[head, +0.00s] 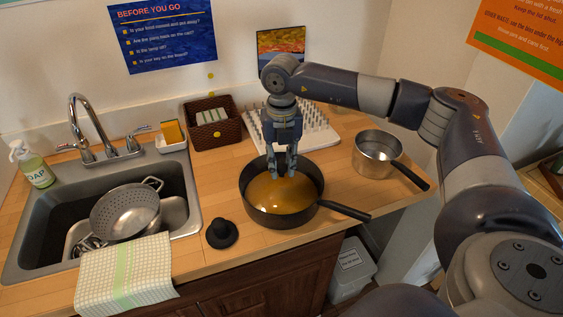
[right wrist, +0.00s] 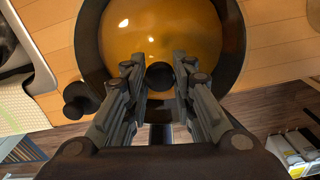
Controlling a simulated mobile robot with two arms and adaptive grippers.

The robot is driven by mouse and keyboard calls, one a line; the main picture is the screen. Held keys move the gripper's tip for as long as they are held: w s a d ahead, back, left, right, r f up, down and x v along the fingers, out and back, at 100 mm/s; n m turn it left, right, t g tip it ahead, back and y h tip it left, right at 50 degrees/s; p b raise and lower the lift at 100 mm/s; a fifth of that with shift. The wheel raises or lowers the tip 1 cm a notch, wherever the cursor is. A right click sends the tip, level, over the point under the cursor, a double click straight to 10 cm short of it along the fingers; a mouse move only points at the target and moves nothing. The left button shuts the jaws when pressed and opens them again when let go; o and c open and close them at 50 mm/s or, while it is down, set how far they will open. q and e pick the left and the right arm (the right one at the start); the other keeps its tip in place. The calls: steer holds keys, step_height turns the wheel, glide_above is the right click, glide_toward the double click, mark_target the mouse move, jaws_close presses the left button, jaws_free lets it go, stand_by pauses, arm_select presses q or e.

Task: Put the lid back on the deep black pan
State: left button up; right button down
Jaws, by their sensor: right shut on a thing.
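The deep black pan (head: 271,219) stands on the wooden counter right of the sink, its handle pointing right. My left gripper is not in view.
A steel saucepan (head: 370,158) stands to the right, a black stopper-like piece (head: 221,234) in front left. Behind are a white spiked rack (head: 318,139) and a brown basket (head: 207,134). The sink holds a colander (head: 125,212); a checked towel (head: 125,275) hangs over its front edge.

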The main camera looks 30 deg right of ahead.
mark_target(281, 166)
steer(key=shift+f, duration=0.15)
steer(key=c, duration=0.8)
jaws_free()
steer(key=shift+o, duration=0.2)
steer(key=shift+r+p, duration=1.85)
steer(key=shift+r, duration=1.25)
